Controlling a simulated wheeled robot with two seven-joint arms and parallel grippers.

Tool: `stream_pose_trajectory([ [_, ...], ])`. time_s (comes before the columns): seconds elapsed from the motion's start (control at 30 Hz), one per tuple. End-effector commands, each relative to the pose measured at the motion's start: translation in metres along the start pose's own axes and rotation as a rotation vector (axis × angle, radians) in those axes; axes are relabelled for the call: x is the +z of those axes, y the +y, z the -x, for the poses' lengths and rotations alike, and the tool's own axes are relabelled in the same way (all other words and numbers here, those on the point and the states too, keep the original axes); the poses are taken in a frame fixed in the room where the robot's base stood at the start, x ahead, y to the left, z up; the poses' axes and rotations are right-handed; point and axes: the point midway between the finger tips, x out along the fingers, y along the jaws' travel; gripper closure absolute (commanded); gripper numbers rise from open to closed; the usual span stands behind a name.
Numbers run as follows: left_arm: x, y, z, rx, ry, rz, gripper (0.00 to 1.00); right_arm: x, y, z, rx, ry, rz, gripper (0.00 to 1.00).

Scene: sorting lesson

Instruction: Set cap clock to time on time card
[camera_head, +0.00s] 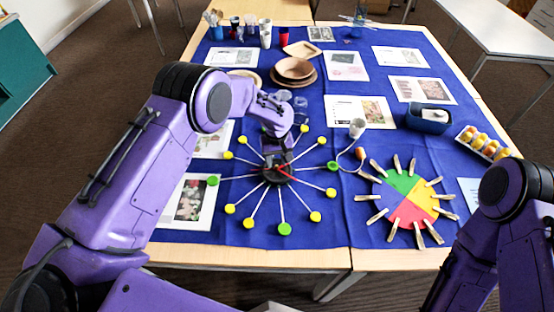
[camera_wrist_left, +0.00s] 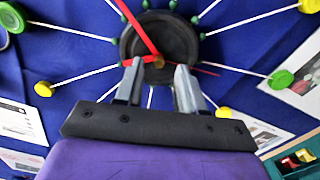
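The cap clock (camera_head: 277,176) lies on the blue cloth, with a black round hub, red hands and white spokes ending in yellow and green caps. In the left wrist view the hub (camera_wrist_left: 178,38) shows a long red hand (camera_wrist_left: 138,27) toward the upper left and a thin red one toward the right. My left gripper (camera_head: 279,152) is over the hub's far side. In the wrist view its fingers (camera_wrist_left: 160,66) are apart, with the hub's centre showing between the tips; contact cannot be told. My right gripper is out of view. I cannot identify the time card for certain.
A coloured disc with clothespins (camera_head: 408,200) lies right of the clock. A blue tub (camera_head: 428,118) and an egg tray (camera_head: 482,143) are at right. Several printed sheets (camera_head: 360,110) cover the cloth.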

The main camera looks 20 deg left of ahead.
Motion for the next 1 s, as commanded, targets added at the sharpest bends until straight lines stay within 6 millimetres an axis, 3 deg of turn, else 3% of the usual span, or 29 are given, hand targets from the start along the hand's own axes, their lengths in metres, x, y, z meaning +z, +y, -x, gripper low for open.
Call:
stream_pose_trajectory([
  [0.13, 0.001, 0.001, -0.013, 0.000, 0.000, -0.001, 0.61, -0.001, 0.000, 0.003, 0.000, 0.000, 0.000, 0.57],
  [0.37, 0.001, 0.002, -0.016, 0.001, 0.000, -0.003, 0.61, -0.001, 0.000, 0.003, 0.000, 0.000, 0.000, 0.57],
  [0.4, 0.001, 0.002, -0.016, 0.000, 0.000, -0.003, 0.65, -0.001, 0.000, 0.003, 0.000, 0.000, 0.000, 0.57],
  [0.5, 0.001, 0.002, -0.015, 0.001, 0.000, -0.003, 0.97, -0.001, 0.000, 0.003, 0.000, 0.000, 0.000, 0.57],
  [0.53, 0.001, 0.002, -0.015, 0.001, 0.000, -0.003, 1.00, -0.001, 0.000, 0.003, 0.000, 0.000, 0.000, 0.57],
  [1.0, 0.001, 0.003, -0.016, 0.001, 0.001, -0.083, 1.00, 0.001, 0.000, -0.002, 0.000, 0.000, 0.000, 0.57],
])
